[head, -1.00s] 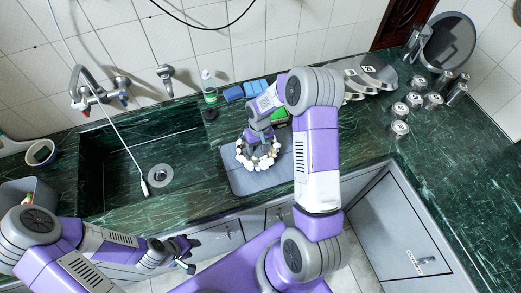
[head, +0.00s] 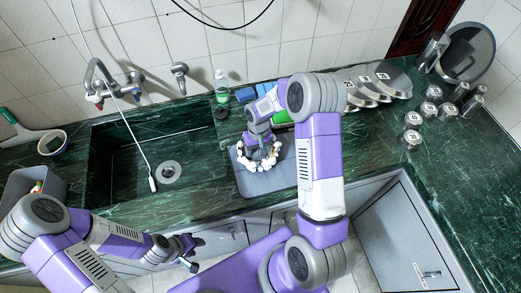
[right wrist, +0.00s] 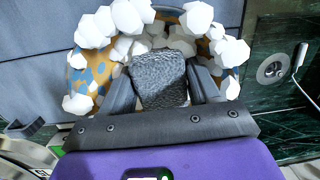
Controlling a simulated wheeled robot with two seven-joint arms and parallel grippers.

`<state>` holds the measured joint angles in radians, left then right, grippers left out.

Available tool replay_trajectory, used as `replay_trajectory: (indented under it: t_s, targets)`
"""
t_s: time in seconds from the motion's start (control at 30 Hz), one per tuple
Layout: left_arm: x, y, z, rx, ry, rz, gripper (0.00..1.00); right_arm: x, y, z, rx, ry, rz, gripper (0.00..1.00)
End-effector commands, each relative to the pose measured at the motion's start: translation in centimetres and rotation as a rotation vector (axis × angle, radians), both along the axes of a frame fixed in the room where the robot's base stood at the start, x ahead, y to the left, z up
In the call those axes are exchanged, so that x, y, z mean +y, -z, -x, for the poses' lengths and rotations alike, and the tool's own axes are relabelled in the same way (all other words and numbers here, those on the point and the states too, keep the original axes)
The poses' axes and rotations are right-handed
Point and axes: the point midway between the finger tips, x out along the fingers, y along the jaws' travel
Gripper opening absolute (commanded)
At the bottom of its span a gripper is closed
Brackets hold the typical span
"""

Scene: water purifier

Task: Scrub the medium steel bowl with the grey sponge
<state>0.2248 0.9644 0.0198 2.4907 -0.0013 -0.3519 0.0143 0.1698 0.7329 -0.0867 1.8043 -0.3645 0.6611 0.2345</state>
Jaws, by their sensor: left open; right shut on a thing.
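The bowl (head: 243,158) sits on a grey mat (head: 285,184) right of the sink, its rim ringed with white foam lumps. In the right wrist view the bowl (right wrist: 77,82) shows an orange-brown surface with blue patches, partly covered by foam. My right gripper (head: 261,143) reaches down into the bowl from above. It is shut on the grey sponge (right wrist: 160,80), a rough block between its fingers in the right wrist view. Whether the sponge touches the bowl wall is hidden. My left gripper (head: 195,254) is open and empty, low in front of the counter, away from the bowl.
The sink (head: 125,170) with its tap (head: 95,80) lies left. A soap bottle (head: 221,86) and blue sponges (head: 246,94) stand behind the mat. Steel bowls (head: 385,80) and several canisters (head: 432,95) are at right. A grey bin (head: 30,190) is far left.

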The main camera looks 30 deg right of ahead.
Motion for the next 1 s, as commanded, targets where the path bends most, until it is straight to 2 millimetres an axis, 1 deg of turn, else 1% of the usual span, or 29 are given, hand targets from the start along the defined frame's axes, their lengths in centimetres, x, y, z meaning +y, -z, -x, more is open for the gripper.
replay_trajectory:
  t_s: [0.13,0.33,0.6,0.8,1.0]
  targets:
    - [0.0,0.2,0.0,0.000,0.000,0.000,0.43,0.9,0.1,0.2,0.000,-0.001,0.000,0.37]
    - [0.0,0.2,0.0,0.000,0.000,0.000,0.43,1.3,0.1,0.4,0.001,0.000,0.000,0.37]
    - [0.0,0.4,0.0,0.000,0.000,0.000,0.43,2.3,0.1,1.7,0.002,-0.001,0.001,0.37]
    - [0.0,0.4,0.0,0.000,0.000,0.000,0.43,2.7,0.1,2.4,0.002,0.000,0.001,0.37]
    - [0.0,0.4,0.0,0.000,0.000,0.000,0.43,2.7,0.1,2.9,0.004,0.000,0.000,0.37]
